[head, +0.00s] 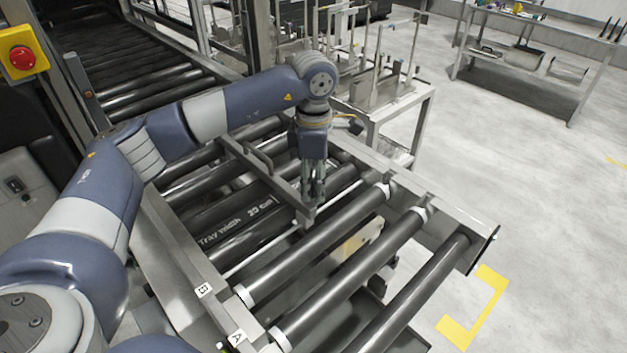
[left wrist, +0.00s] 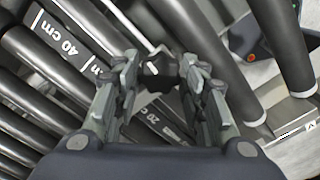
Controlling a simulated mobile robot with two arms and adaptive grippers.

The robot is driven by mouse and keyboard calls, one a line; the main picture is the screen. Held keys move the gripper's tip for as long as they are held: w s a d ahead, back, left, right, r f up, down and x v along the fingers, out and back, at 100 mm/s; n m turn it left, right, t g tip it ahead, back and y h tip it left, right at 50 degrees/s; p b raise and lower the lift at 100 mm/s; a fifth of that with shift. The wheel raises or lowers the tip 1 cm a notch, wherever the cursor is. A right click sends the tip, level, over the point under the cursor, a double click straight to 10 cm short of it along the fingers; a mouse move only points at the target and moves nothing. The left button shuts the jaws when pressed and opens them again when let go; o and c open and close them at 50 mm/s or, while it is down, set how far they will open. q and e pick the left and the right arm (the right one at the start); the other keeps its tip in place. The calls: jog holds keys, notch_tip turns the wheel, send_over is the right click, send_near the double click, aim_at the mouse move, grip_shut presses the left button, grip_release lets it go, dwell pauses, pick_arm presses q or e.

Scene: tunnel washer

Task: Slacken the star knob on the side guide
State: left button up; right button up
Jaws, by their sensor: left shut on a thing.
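The side guide (head: 266,178) is a grey metal bar with a handle-like rail, lying across the roller conveyor. My left gripper (head: 313,192) points down at the near end of the guide. In the left wrist view, the dark star knob (left wrist: 159,73) sits between the fingertips of my left gripper (left wrist: 157,82), which is shut on it. In the head view the fingers hide the knob. My right gripper is in neither view.
A metal cart (head: 400,108) stands close behind the gripper. A red button (head: 22,58) is at far left.

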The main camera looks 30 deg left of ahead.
aim_at(313, 186)
pick_arm(q)
jog(key=o, duration=1.1)
jog(key=shift+c, duration=0.2)
notch_tip(313, 186, up, 12)
jog(key=shift+f, duration=0.1)
